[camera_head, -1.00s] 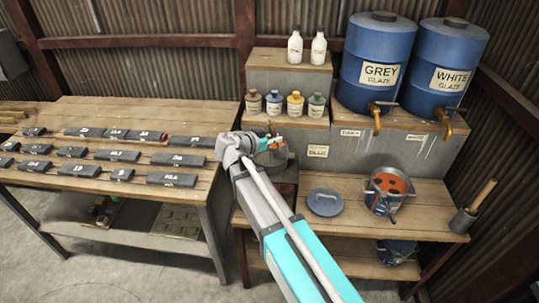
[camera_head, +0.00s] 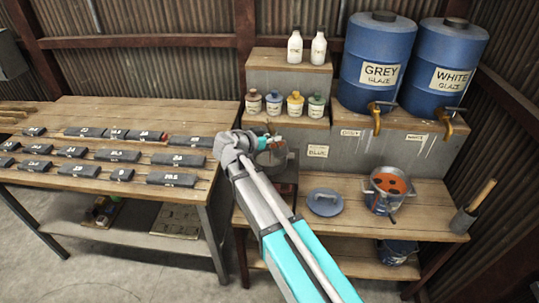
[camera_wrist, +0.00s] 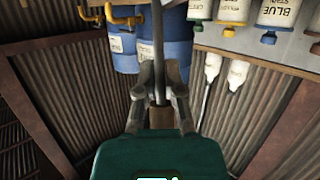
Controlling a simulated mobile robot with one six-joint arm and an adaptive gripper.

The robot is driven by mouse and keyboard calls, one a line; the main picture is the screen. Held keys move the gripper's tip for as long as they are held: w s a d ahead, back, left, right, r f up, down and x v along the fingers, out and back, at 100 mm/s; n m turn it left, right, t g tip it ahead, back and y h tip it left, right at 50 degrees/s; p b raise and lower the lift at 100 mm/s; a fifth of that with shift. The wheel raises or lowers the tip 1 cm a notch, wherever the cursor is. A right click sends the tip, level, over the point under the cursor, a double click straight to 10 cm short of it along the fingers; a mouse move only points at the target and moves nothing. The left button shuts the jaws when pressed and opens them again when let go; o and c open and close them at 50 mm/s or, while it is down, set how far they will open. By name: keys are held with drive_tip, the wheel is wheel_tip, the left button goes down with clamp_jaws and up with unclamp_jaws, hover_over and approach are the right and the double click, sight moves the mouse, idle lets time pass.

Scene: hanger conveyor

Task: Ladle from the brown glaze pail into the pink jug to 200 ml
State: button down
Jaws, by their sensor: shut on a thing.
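In the wrist view my gripper (camera_wrist: 159,88) is shut on a ladle-like tool, with a brown grip (camera_wrist: 160,117) and a straight metal shaft (camera_wrist: 158,40) running out of the top of the picture. The tool's far end is out of view there. In the head view my gripper (camera_head: 264,143) is small, partly hidden by my wrist, and close to a grey pot-like vessel (camera_head: 276,157). An open metal pail (camera_head: 384,203) with orange-brown contents stands on the lower bench to the right. I cannot make out a pink jug.
A blue-grey lid (camera_head: 325,202) lies left of the pail. A holder (camera_head: 463,221) with a wooden handle stands at the bench's right end. Blue drums (camera_head: 377,60) with brass taps and small bottles (camera_head: 295,104) stand on the steps behind. Dark labelled blocks (camera_head: 118,155) cover the left table.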

drive_tip(key=shift+w+a+r+n+h+b, duration=0.15)
drive_tip(key=shift+w+a+n+h, duration=0.1)
drive_tip(key=shift+a+n, duration=0.15)
drive_tip(key=shift+w+a+r+n+h+b, duration=0.1)
drive_tip(key=shift+w+a+n+h+b, duration=0.15)
drive_tip(key=shift+n, duration=0.25)
idle(2.6)
drive_tip(key=shift+w+a+f+n+h+b, duration=0.1)
drive_tip(key=shift+w+a+n+h+b, duration=0.2)
drive_tip(key=shift+a+n, duration=0.15)
drive_tip(key=shift+w+a+n+h+b, duration=0.15)
drive_tip(key=shift+a+n+h+b, duration=0.05)
drive_tip(key=shift+a+n+b, duration=0.2)
idle(3.6)
